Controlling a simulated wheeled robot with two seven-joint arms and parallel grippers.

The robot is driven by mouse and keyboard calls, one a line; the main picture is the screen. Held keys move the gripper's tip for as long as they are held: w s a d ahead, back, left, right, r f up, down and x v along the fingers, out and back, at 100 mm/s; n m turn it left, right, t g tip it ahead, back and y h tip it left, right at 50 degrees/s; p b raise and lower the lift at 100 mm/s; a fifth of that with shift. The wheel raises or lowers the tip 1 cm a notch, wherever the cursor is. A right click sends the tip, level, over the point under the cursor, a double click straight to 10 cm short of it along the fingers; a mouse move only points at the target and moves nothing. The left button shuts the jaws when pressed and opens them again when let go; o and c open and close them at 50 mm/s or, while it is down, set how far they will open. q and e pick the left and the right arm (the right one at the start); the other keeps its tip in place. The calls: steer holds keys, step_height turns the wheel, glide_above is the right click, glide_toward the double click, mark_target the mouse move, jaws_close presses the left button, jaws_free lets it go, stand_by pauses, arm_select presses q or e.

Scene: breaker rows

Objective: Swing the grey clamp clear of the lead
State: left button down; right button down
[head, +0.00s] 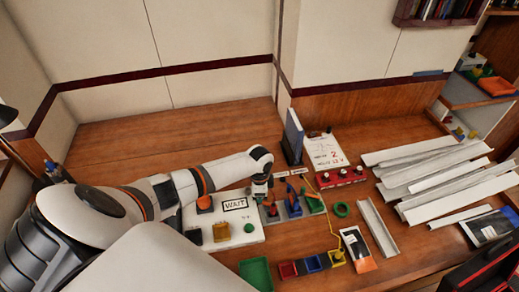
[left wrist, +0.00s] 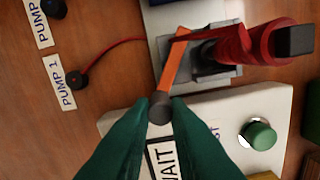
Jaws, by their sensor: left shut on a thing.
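In the left wrist view a grey block (left wrist: 205,72) carries an orange bar (left wrist: 174,65) with a dark grey knob (left wrist: 159,108) at its near end. A red lead (left wrist: 112,45) runs from the PUMP 1 plug (left wrist: 77,80) towards the bar's far end; whether they touch I cannot tell. My left gripper (left wrist: 158,115) has its green fingers shut on the knob. In the head view my left gripper (head: 260,190) is at the row of grey blocks (head: 292,208), hiding part of it. My right gripper is not in view.
A thick red lever (left wrist: 245,45) with a black end stands over the grey block. A white WAIT panel (head: 235,232) with a green button (head: 249,228) lies close by. Coloured bins (head: 312,263), a green ring (head: 341,209) and metal channels (head: 430,170) lie to the right.

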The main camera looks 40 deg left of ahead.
arm_select(q)
steer(key=c, duration=1.4)
jaws_free()
step_height(320, 180, up, 12)
steer(key=shift+r+b, duration=0.1)
steer(key=shift+b, duration=0.8)
